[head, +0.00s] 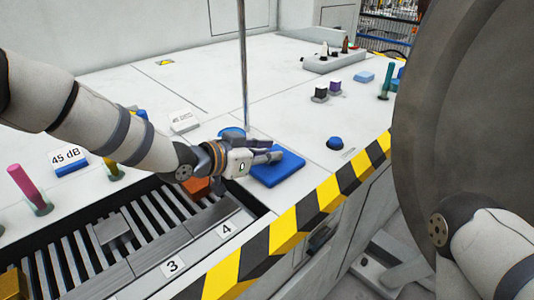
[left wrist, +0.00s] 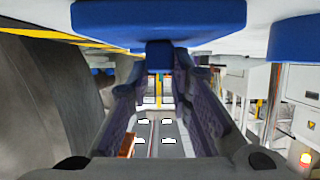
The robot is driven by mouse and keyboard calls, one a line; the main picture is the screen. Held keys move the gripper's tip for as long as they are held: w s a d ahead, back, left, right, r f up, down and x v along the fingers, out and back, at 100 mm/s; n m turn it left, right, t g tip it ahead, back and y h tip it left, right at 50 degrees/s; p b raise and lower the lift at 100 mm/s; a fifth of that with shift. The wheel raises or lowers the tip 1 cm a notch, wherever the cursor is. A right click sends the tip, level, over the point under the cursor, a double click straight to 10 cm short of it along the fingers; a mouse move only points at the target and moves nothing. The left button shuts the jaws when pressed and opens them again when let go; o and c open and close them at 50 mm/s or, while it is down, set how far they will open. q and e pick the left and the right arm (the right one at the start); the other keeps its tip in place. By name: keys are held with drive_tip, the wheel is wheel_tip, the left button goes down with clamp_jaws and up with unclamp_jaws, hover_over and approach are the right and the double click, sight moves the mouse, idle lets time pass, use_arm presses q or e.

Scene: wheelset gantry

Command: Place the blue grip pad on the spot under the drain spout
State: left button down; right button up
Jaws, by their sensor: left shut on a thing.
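The blue grip pad (head: 280,167) is a flat blue block at the counter's front edge, by the striped border. My left gripper (head: 274,156) is shut on it, with the fingers reaching over its near-left side. In the left wrist view the pad (left wrist: 160,16) spans the top, and a narrower blue part sits between the fingertips (left wrist: 160,62). I cannot tell if the pad touches the counter. A thin vertical metal pipe (head: 243,70) stands behind the gripper, with a blue round spot (head: 232,131) near its foot. Which part is the drain spout is unclear. My right gripper is out of view.
A slotted grate (head: 150,225) with plates numbered 3 and 4 lies at front left. A large grey wheel (head: 470,110) blocks the right side.

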use_arm(q)
drive_tip(key=shift+r, duration=0.1)
drive_tip(key=c, duration=1.9)
unclamp_jaws()
drive_tip(key=shift+f, duration=0.2)
drive_tip(key=o, duration=0.5)
drive_tip(key=shift+c, duration=0.2)
